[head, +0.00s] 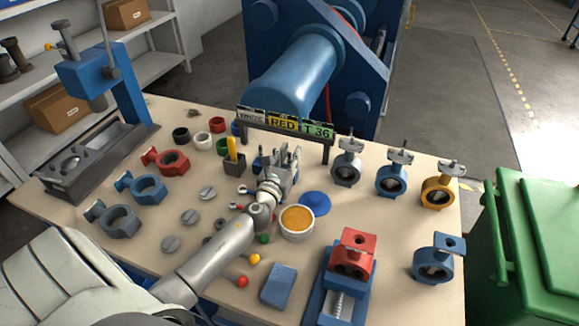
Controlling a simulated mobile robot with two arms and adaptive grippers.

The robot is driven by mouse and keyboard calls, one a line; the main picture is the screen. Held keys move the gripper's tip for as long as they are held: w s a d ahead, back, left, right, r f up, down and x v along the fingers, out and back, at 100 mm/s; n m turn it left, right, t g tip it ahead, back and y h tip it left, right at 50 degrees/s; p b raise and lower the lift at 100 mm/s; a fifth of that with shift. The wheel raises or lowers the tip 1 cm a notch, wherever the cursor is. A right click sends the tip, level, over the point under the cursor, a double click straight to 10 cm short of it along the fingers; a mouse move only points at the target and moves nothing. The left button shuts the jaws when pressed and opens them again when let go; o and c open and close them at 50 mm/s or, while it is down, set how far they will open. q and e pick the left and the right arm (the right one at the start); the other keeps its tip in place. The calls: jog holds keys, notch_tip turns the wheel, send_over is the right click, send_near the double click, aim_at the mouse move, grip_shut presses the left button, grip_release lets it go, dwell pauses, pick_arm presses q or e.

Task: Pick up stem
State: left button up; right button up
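My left gripper (284,164) is over the back middle of the table, just in front of the sign stand. Its fingers point away from me among small upright grey and blue parts. At this size I cannot tell whether the fingers are spread or closed on something. I cannot pick out a stem for certain. Small grey and red pieces (236,206) lie on the table left of my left wrist. My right gripper is not in view.
The table (400,215) holds grey, blue and yellow valves at right, and a red valve body (352,252) in a blue vise. Valve bodies and discs lie at left. A bowl (297,221) stands close to my arm. A green bin (535,240) is at right.

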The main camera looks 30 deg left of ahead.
pick_arm(q)
grip_shut()
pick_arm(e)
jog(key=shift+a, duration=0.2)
